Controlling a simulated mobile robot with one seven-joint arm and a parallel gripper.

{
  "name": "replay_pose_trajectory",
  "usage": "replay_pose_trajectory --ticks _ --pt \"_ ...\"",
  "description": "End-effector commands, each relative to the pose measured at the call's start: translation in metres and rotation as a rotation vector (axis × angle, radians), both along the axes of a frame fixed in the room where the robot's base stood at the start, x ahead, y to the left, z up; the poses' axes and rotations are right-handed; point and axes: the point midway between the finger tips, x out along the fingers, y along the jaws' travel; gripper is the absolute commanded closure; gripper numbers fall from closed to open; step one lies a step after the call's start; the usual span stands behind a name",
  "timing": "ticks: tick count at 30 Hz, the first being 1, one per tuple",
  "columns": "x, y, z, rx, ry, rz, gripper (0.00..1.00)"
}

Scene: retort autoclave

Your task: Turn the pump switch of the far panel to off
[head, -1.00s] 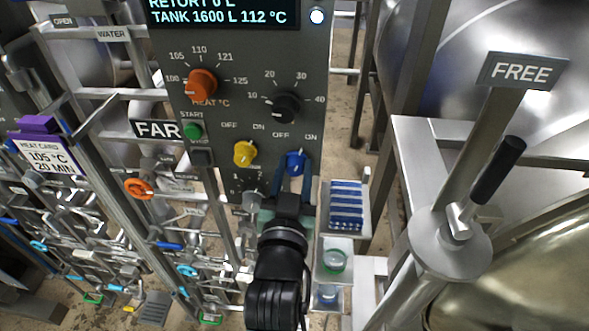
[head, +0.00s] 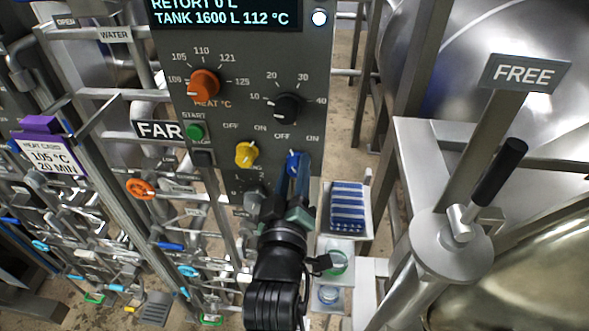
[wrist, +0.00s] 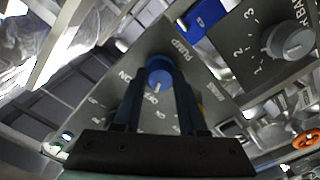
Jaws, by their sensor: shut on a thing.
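The far panel (head: 230,110) is a grey box with a display and knobs; a FAR sign (head: 160,129) stands at its left. Its pump switch (head: 293,163) is a blue knob at the lower right, below OFF and ON marks. In the wrist view the blue knob (wrist: 159,70) lies beside the word PUMP, and its white mark points towards OFF. My gripper (head: 293,178) is shut on the knob from below, twisted relative to the panel. In the wrist view its two dark fingers (wrist: 160,85) straddle the knob and partly hide its sides.
A yellow knob (head: 246,154) sits just left of the pump switch, with a black knob (head: 287,108) and an orange heat knob (head: 203,84) above. A rack with a blue-striped block (head: 347,205) stands close at the right. A FREE sign (head: 523,72) and black-handled lever (head: 498,172) are farther right.

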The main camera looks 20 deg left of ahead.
Motion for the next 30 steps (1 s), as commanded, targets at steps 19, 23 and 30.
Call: replay_pose_trajectory --ticks 19,23,30 --pt "-0.0002 0.0002 -0.0002 -0.081 -0.023 0.0 1.0" --pt "-0.0002 0.0003 -0.0003 -0.081 -0.023 0.0 0.52" --pt "-0.0001 0.0002 -0.0002 -0.079 -0.023 0.0 0.29"
